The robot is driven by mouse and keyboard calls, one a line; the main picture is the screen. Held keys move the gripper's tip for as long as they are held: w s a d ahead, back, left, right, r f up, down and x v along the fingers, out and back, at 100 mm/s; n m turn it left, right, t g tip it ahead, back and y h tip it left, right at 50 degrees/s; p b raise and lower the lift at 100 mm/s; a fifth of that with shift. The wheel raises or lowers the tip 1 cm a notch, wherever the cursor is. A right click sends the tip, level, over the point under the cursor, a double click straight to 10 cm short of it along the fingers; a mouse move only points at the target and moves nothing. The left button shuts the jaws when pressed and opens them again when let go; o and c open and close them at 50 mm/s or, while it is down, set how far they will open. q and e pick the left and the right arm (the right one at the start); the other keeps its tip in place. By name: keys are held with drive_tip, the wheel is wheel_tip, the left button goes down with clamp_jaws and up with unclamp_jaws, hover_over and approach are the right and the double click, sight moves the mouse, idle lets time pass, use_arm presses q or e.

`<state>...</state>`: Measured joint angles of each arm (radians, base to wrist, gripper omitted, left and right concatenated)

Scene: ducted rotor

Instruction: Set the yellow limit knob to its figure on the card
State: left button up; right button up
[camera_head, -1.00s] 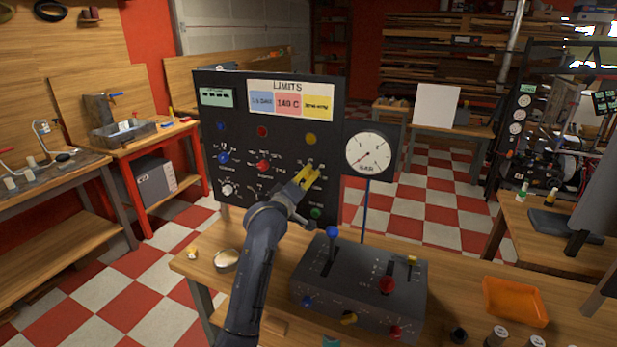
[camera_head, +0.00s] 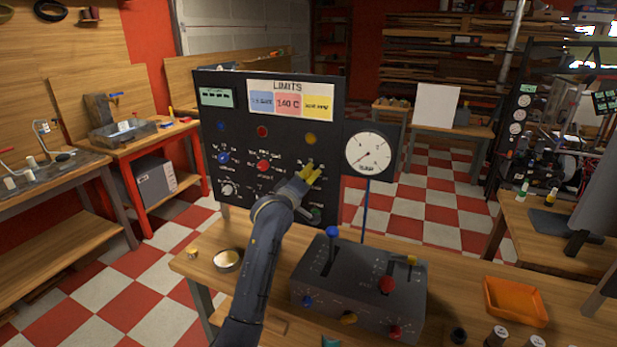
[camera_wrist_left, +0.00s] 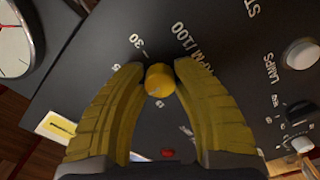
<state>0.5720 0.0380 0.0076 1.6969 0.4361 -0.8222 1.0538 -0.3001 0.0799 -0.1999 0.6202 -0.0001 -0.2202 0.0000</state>
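The yellow limit knob (camera_wrist_left: 160,80) is on the black panel (camera_head: 236,128), next to a scale lettered RPM/100 with a 30 mark. Its pointer is not clear. My left gripper (camera_head: 313,173) is at the panel's lower right and hides the knob in the head view. In the left wrist view its yellow fingers (camera_wrist_left: 160,72) close around the knob, one on each side, and appear to touch it. The limits card (camera_head: 289,101) is at the panel top; its yellow field (camera_head: 318,104) is too small to read surely. My right gripper is not in view.
A blue knob (camera_head: 223,158), a red knob (camera_head: 263,166) and a white knob (camera_head: 228,189) are on the same panel. A round gauge (camera_head: 367,153) stands to its right. A lever box (camera_head: 345,262) and an orange tray (camera_head: 514,301) are on the bench in front.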

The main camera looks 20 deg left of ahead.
use_arm(q)
clamp_jaws()
drive_tip(key=shift+m, duration=0.3)
drive_tip(key=m, duration=0.4)
drive_tip(key=shift+f+m, duration=0.1)
drive_tip(key=shift+m, duration=0.2)
drive_tip(key=m, duration=0.4)
drive_tip(key=shift+m, duration=0.3)
drive_tip(key=m, duration=1)
